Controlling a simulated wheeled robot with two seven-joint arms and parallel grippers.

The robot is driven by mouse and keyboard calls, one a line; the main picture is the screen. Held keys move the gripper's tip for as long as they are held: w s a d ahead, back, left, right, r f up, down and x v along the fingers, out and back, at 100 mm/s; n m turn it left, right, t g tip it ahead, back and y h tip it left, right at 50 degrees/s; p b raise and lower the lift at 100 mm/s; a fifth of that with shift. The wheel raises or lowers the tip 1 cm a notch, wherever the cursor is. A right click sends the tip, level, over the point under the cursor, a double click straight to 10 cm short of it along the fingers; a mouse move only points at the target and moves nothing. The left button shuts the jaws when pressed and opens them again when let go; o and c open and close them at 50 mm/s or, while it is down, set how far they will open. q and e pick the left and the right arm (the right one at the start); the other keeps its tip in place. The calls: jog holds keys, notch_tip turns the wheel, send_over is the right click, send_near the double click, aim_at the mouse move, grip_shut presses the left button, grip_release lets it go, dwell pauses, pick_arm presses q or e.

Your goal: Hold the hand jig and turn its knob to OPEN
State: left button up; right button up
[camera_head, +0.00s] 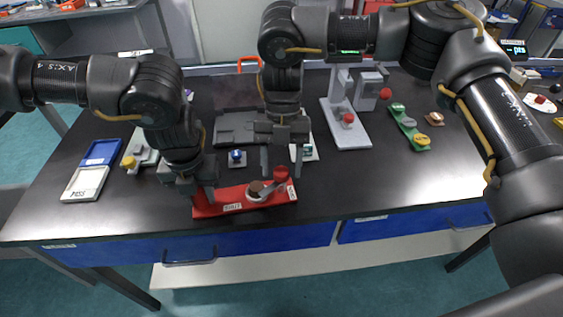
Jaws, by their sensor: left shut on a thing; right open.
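The hand jig appears to be the long red plate (232,203) near the table's front edge. It carries a light round dial with a brown centre (257,190) and a grey lever ending in a red knob (281,173). White labels are on the plate, too small to read surely. My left gripper (201,196) is shut on the plate's left end; its fingertips partly cover that end. My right gripper (281,168) points down, open, with its two fingers either side of the red knob. I cannot tell whether either finger touches it.
Behind the jig lie a grey fixture (233,127) and a small blue knob block (237,157). The table's front right (400,185) is clear.

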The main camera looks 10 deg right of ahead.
jog(key=c, duration=1)
jog(key=shift+n, duration=0.3)
jog(key=n, duration=0.1)
jog(key=n+h, duration=0.1)
jog(key=n, duration=0.1)
jog(key=n+h, duration=0.1)
jog(key=n, duration=0.1)
jog(key=shift+a, duration=0.25)
jog(key=n+h, duration=0.1)
jog(key=n, duration=0.2)
jog(key=n+t+h, duration=0.1)
jog(key=n, duration=0.2)
jog(key=shift+s+a, duration=0.1)
jog(key=shift+a, duration=0.05)
jog(key=shift+n+h, duration=0.3)
